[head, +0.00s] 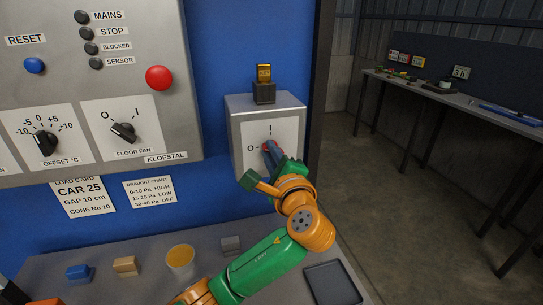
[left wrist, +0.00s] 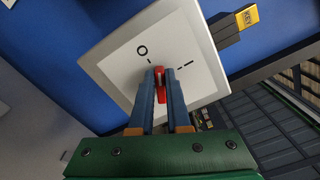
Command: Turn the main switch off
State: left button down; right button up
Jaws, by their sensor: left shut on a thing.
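The main switch is a red handle (left wrist: 160,78) on a white plate (head: 285,133) marked O at the left and I at the top in the head view. The plate is on the front of a grey box (head: 240,113) on the blue wall. My left gripper (head: 270,147) is at the handle, its blue fingers shut on it. In the left wrist view the fingers (left wrist: 162,88) close on both sides of the handle. There the handle seems to point between the O and I marks, but the fingers hide part of it. My right gripper is not in view.
A yellow KEY tag (head: 264,72) sits on top of the box. The control panel (head: 180,100) with knobs and a red button (head: 159,78) is to the left. Below is a grey shelf (head: 205,262) with small blocks, a round yellow-topped container (head: 180,258) and a dark tray (head: 332,284).

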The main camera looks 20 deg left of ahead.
pick_arm(q)
jog(key=n+b, duration=0.2)
jog(key=n, duration=0.3)
jog(key=shift+f, duration=0.15)
dwell(0.6)
jog(key=c, duration=0.9)
grip_release()
jog(key=shift+w+a+f, duration=0.1)
jog(key=b+v, duration=0.2)
jog(key=v, duration=0.5)
